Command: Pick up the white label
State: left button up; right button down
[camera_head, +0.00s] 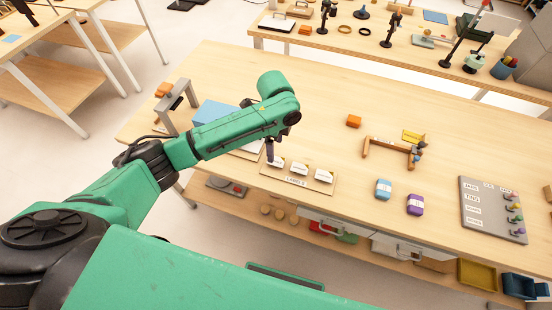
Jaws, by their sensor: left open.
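A tan board (290,183) marked "LABELS" lies near the front edge of the wooden table. Three small white labels stand on it: a left one (276,163), a middle one (299,168) and a right one (323,176). My left gripper (270,158) points down at the left label, its dark fingers just above or beside it. I cannot tell whether they touch. The gripper is open, and its upper part is hidden behind my green forearm. My right gripper is not in view.
An orange block (353,121), a brown bracket (390,150), a blue item (383,189) and a purple item (415,204) lie to the right. A grey panel (490,212) is at far right. A grey frame (176,95) stands behind my arm. The middle back of the table is clear.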

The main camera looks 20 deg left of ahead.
aim_at(276, 161)
pick_arm(q)
notch_tip(276, 161, down, 6)
jog(key=shift+d+r+p, duration=0.1)
jog(key=shift+d+p, duration=0.05)
jog(key=shift+p, duration=0.55)
jog(key=shift+f, duration=0.3)
grip_shut()
